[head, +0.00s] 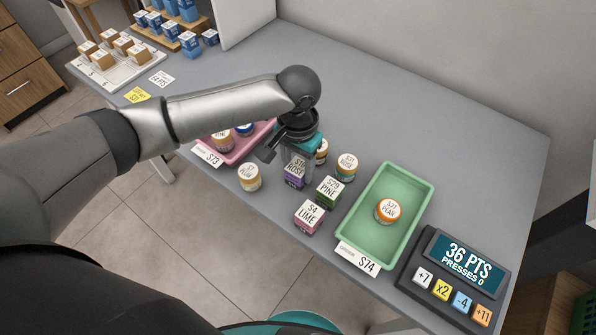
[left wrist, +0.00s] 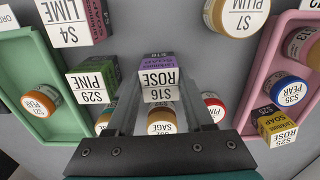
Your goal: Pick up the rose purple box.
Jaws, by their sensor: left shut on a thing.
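The rose purple box (head: 294,174) is a small cube with a white label reading ROSE, on the grey counter's near side. My left gripper (head: 297,158) comes down over it from above, with its fingers on either side of the box. In the left wrist view the box (left wrist: 157,66) sits between the tips of the left gripper's fingers (left wrist: 159,88), its purple side and white label showing. The left gripper is shut on the box. Whether the box touches the counter cannot be told. My right gripper is not in view.
Close by stand a green PINE box (head: 328,191), a pink LIME box (head: 309,216) and several round jars, one a PLUM jar (head: 249,177). A green tray (head: 416,197) is at right, a pink tray (head: 240,153) at left. A points panel (head: 455,275) stands far right.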

